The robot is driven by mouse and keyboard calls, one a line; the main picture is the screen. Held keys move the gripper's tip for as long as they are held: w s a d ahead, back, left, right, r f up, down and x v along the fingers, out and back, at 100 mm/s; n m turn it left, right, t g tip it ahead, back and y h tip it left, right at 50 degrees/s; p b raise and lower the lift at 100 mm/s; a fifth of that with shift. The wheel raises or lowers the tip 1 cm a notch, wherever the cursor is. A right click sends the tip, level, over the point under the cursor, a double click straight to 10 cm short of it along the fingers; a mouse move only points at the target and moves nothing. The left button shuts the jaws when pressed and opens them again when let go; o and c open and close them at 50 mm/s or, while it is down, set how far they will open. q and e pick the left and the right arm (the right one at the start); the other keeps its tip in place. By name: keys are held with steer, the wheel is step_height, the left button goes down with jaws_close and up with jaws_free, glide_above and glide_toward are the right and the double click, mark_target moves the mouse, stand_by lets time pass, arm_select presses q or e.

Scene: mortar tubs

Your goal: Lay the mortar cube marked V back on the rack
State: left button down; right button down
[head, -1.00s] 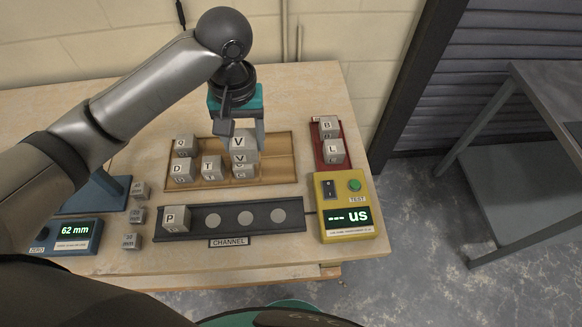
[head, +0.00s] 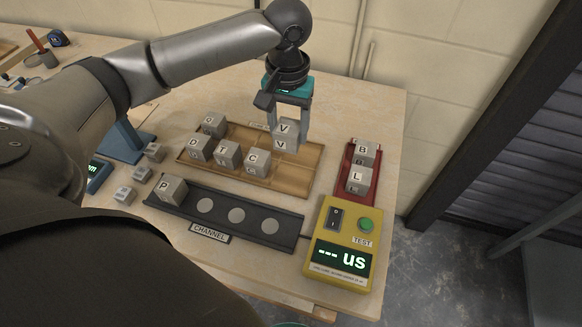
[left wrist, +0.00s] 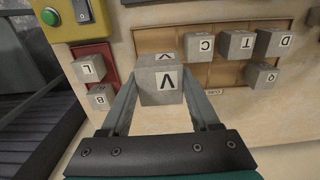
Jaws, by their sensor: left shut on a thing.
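The grey mortar cube marked V (head: 286,136) is held between the fingers of my left gripper (head: 290,122), over the back part of the wooden rack (head: 300,178). In the left wrist view the V cube (left wrist: 160,84) sits between both fingertips, with the rack (left wrist: 158,40) behind it. I cannot tell whether its underside touches the rack. In the rack stand the cubes G (head: 214,124), D (head: 199,148), T (head: 228,154) and C (head: 257,162). My right gripper is not in view.
A black channel (head: 270,225) in front holds cube P (head: 172,188). A red tray (head: 352,195) at right holds cubes B (head: 364,152) and L (head: 358,179). A yellow tester (head: 318,225) stands in front of it. The rack's right end is bare.

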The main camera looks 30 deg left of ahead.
arm_select(q)
step_height(320, 180, down, 8)
steer(key=shift+r+b, duration=0.25)
steer(key=shift+b, duration=0.45)
steer(key=shift+d+f, duration=0.1)
steer(key=shift+f, duration=0.4)
step_height(320, 180, down, 4)
steer(key=shift+r+b, duration=0.1)
steer(key=shift+b, duration=0.5)
steer(key=shift+c, duration=0.6)
jaws_free()
